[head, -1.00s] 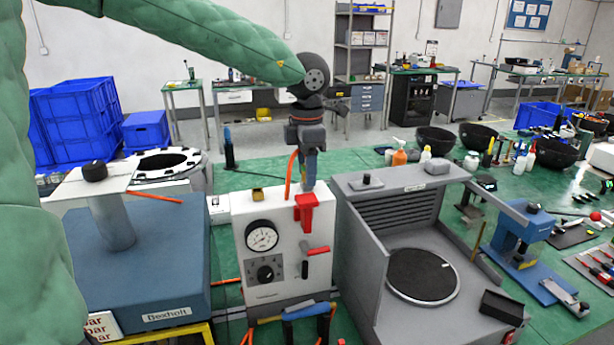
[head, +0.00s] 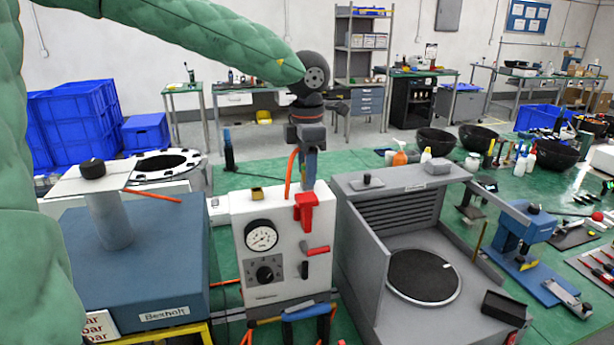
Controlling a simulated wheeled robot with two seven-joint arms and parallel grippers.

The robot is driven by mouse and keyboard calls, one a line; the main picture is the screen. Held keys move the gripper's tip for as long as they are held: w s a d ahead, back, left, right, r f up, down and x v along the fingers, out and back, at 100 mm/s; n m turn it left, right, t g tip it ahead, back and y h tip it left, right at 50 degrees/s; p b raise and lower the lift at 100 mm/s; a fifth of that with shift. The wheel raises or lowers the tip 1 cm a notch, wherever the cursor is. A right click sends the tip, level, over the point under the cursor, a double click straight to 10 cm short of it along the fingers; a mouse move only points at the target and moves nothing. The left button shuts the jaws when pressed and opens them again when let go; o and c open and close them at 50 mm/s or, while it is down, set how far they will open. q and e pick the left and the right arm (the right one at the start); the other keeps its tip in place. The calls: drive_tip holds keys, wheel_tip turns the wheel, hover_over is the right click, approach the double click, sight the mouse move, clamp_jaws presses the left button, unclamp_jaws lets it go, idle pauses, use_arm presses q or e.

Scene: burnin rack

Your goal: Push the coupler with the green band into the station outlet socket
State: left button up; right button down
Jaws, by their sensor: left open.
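The station is a white box (head: 282,275) with a round gauge (head: 261,236), a black knob (head: 266,274) and red fittings on its right side. A red bracket-like part (head: 305,208) stands at its top edge, with a red lever (head: 317,250) below. My left gripper (head: 308,172) points down just above the station top, close to the red bracket. It is open; I cannot tell whether it touches anything. An orange hose (head: 291,172) rises beside it. I cannot make out the green-banded coupler or the outlet socket. My right gripper is out of view.
A blue block labelled on its front (head: 145,275) stands left of the station. A grey open-sided unit with a round dark plate (head: 422,275) stands close on the right. A blue handle (head: 305,313) and orange hoses lie low in front. Green bench (head: 350,163) shows behind.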

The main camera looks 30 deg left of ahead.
use_arm(q)
clamp_jaws()
drive_tip(key=shift+r, duration=0.15)
drive_tip(key=shift+r+p, duration=0.45)
drive_tip(key=shift+r, duration=2.45)
